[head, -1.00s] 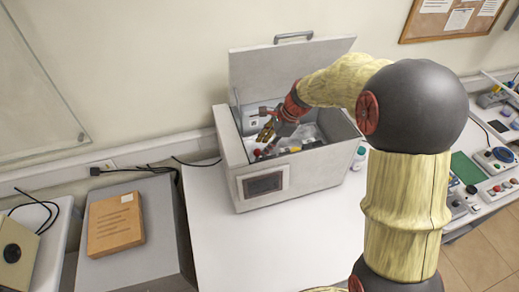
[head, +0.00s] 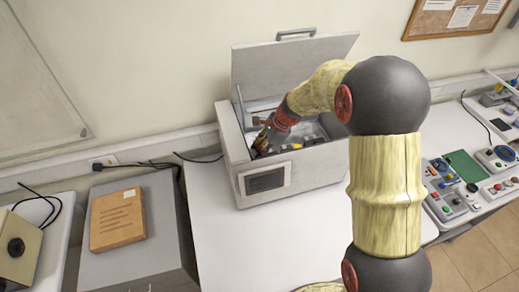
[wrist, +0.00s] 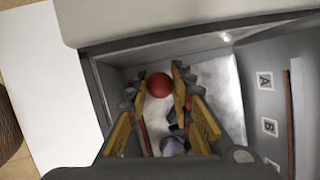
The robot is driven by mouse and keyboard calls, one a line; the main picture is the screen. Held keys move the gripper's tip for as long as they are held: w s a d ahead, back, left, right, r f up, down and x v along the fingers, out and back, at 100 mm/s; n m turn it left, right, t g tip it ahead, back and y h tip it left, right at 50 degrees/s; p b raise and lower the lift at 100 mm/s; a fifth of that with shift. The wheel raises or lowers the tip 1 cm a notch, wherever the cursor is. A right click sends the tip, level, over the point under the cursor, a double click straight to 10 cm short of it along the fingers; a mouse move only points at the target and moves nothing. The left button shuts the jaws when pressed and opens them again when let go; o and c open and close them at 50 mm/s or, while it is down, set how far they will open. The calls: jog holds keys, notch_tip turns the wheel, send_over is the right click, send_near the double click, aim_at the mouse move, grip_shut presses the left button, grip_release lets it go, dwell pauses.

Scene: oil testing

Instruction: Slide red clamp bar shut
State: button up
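A round red knob (wrist: 160,85) shows in the wrist view inside the grey machine, between my fingertips. I take it as the end of the red clamp bar; a thin red strip (wrist: 146,133) shows below it, mostly hidden by my fingers. My gripper (wrist: 158,80) has its yellow-and-grey fingers apart, one on each side of the knob, with narrow gaps. Whether a finger touches the knob is not clear. In the head view my gripper (head: 262,140) reaches down into the open machine (head: 229,165), near its left inner wall; the bar is not clear there.
The machine's lid (head: 290,70) stands open behind my arm. Its walls stand close around my gripper. Labels A (wrist: 265,80) and B (wrist: 270,126) mark the inner wall. The white table (head: 250,245) is clear in front. A brown package (head: 117,220) lies at left.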

grip_shut()
jog(key=shift+w, duration=0.1)
dwell(0.3)
jog(key=shift+w+a+r+p, duration=0.1)
jog(key=shift+w+p, duration=0.15)
jog(key=shift+w, duration=0.35)
jog(key=shift+w+a+r+p, duration=0.1)
jog(key=shift+w+p, duration=0.1)
jog(key=shift+w, duration=0.4)
jog(key=shift+o, duration=1.7)
grip_release()
jog(key=shift+w+f, duration=0.1)
jog(key=shift+w, duration=0.05)
jog(key=v, duration=1.2)
